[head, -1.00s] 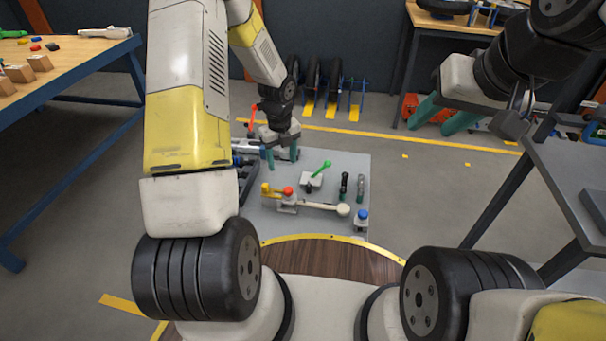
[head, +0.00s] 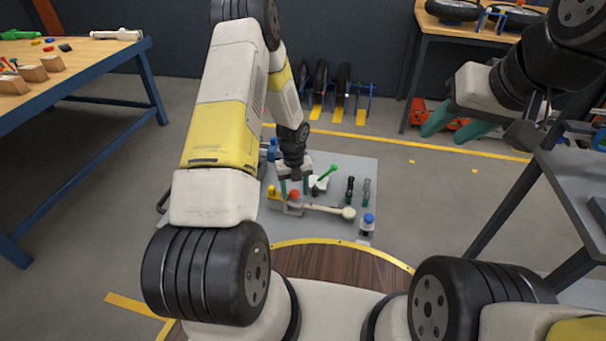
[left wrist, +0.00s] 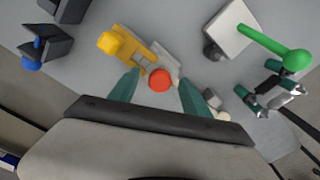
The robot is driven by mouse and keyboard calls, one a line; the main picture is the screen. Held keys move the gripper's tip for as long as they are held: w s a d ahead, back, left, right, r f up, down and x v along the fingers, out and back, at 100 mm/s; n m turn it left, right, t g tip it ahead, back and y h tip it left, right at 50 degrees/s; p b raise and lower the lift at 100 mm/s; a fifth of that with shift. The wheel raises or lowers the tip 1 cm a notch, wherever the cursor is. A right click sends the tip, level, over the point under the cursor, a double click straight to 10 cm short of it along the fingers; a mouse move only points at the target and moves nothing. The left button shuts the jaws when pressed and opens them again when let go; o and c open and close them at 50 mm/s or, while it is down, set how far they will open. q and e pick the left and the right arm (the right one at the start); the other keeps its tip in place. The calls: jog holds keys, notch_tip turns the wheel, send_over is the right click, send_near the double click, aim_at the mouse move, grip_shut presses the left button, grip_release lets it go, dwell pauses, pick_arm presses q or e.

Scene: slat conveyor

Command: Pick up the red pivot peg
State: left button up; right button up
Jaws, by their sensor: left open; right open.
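The red pivot peg (head: 295,195) shows as a round red top on a grey fitting on the grey mat (head: 320,227). My left gripper (head: 294,186) is open right above it. In the left wrist view the red top (left wrist: 159,80) lies between the two teal fingertips (left wrist: 158,88), with a gap on each side. A yellow part (left wrist: 128,48) is just beside the peg. The peg's lower part is hidden. My right gripper (head: 455,127) is open and empty, raised at the right, away from the mat.
Near the peg are a green-handled lever (head: 327,172), a pale-ended rod (head: 348,213), a blue-topped part (head: 368,219) and two dark-handled tools (head: 350,186). A wooden bench (head: 75,62) stands left. A grey table (head: 580,170) stands right, below my right gripper.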

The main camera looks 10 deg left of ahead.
pick_arm(q)
grip_shut()
